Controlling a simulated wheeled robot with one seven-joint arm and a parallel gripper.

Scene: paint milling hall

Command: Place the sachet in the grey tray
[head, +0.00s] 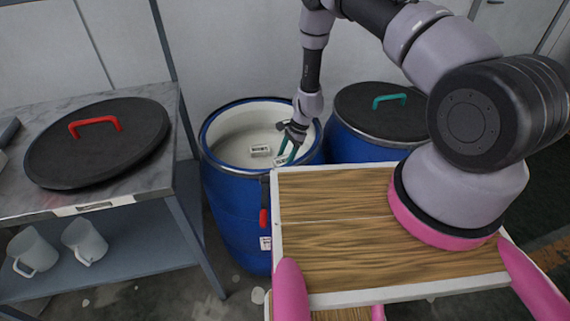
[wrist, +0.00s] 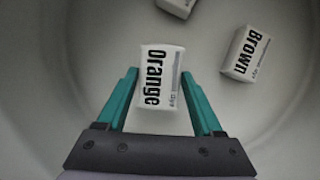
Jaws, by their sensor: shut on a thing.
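My gripper (head: 287,147) reaches down into the open blue drum (head: 232,185). In the wrist view its teal fingers (wrist: 160,73) are shut on a white sachet labelled "Orange" (wrist: 162,92), one finger on each side. The held sachet shows only partly in the head view (head: 280,161). A sachet labelled "Brown" (wrist: 246,54) lies apart to the right inside the drum. Another sachet (wrist: 177,6) is cut off at the top of the wrist view. A dark grey edge (head: 8,131) on the left table may be the grey tray; it is mostly out of frame.
A round black lid with a red handle (head: 97,143) lies on the metal table (head: 150,176). Two mugs (head: 84,241) stand on its lower shelf. A closed drum with a teal-handled lid (head: 385,113) stands right of the open one. The open drum's rim surrounds my gripper.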

